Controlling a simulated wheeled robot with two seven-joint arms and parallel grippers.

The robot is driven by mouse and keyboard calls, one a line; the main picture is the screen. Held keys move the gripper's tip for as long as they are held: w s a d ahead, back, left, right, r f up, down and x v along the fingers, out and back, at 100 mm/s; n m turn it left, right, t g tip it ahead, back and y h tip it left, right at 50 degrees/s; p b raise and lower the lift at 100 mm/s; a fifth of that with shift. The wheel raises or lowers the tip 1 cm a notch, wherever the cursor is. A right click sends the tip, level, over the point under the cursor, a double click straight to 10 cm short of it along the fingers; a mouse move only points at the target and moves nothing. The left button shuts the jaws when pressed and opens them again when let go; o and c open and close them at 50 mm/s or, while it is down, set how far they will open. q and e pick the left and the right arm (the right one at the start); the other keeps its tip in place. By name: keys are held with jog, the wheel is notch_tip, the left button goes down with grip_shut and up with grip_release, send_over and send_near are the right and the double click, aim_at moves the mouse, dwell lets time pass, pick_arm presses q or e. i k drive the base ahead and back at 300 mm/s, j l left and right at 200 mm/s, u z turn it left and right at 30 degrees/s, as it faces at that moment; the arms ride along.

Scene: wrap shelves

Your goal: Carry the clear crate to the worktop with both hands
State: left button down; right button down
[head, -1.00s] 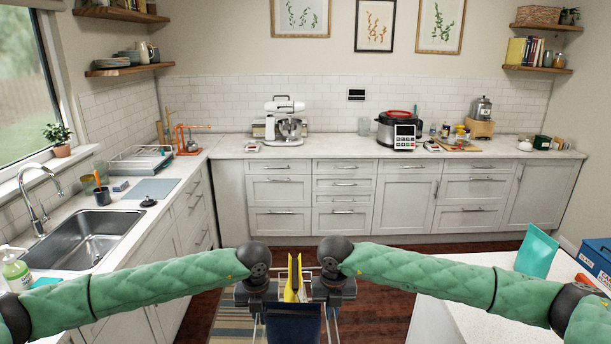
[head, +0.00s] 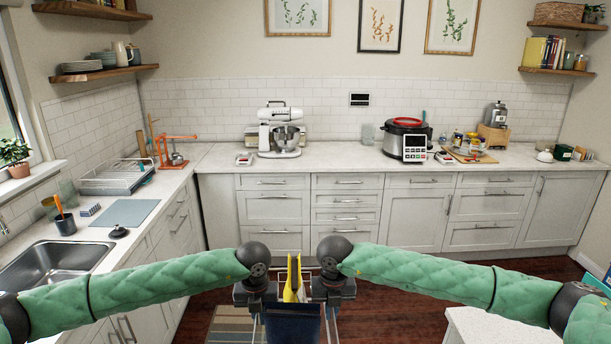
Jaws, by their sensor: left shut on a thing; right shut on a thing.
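The clear crate (head: 322,335) is at the bottom middle of the head view, held between my two grippers. Only its upper part shows, with a yellow item (head: 292,282) and a dark blue item (head: 293,325) in it. My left gripper (head: 257,298) is shut on the crate's left side. My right gripper (head: 331,296) is shut on its right side. The fingertips are mostly hidden by the wrists. The worktop (head: 330,160) runs along the back wall, beyond the crate and apart from it.
A stand mixer (head: 281,130) and a pressure cooker (head: 404,139) stand on the back worktop, with bare surface between them. A sink (head: 45,265) and dish rack (head: 118,177) are on the left. A white counter corner (head: 490,328) is at the lower right. Wooden floor (head: 420,285) lies ahead.

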aim_at(342, 153)
jog(key=i, duration=2.75)
jog(key=i+l, duration=0.3)
jog(key=l, duration=0.15)
jog(key=i+l, duration=0.25)
jog(key=l, duration=0.15)
jog(key=i+l, duration=0.1)
jog(key=l, duration=0.4)
